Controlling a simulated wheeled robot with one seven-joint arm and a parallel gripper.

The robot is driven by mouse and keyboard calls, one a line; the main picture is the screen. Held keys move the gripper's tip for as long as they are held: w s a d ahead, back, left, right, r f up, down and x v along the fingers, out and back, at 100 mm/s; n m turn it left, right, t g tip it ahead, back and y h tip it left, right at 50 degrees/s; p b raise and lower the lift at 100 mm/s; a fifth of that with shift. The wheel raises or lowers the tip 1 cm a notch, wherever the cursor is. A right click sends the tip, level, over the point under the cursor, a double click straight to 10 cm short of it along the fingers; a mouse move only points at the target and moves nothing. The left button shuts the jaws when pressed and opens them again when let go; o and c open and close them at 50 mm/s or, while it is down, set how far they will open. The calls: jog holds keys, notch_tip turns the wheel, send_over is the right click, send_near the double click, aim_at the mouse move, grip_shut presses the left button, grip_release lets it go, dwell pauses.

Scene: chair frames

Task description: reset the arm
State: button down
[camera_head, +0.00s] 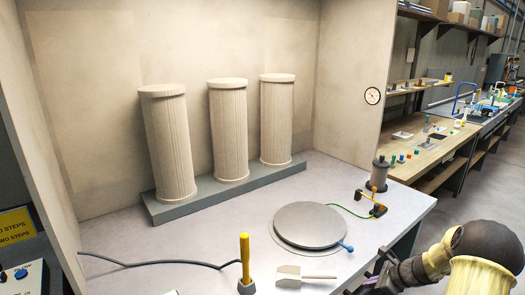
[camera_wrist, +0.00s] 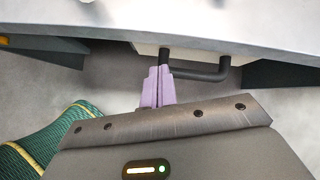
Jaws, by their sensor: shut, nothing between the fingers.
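My gripper (camera_wrist: 157,72) shows in the wrist view as two pale purple fingers pressed together with nothing between them. It is in front of and just below the light table edge, close to a dark bar handle (camera_wrist: 205,74); I cannot tell whether they touch. In the head view my arm is at the lower right, beside the front right part of the light worktop (camera_head: 220,225). The fingers are mostly hidden there.
Three ribbed columns (camera_head: 228,130) stand on a grey plinth at the back. A round grey plate (camera_head: 310,225), a yellow-handled tool (camera_head: 245,260), a pale scoop-like block (camera_head: 300,273) and a dark cylinder (camera_head: 379,175) are on the worktop. A green patterned object (camera_wrist: 50,135) is lower left.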

jog(key=s+a+r+n+g+h+p, duration=0.35)
jog(key=s+a+r+n, duration=0.55)
jog(key=a+r+n, duration=0.4)
jog(key=s+a+r+n+h+p, duration=0.1)
jog(key=s+a+r+n, duration=0.2)
jog(key=s+n, duration=0.3)
jog(key=s+a+r+n+h+p, duration=0.1)
jog(key=s+a+r+n, duration=0.2)
jog(key=s+a+n, duration=0.3)
jog(key=shift+s, duration=1.05)
jog(key=shift+w+d+r, duration=0.1)
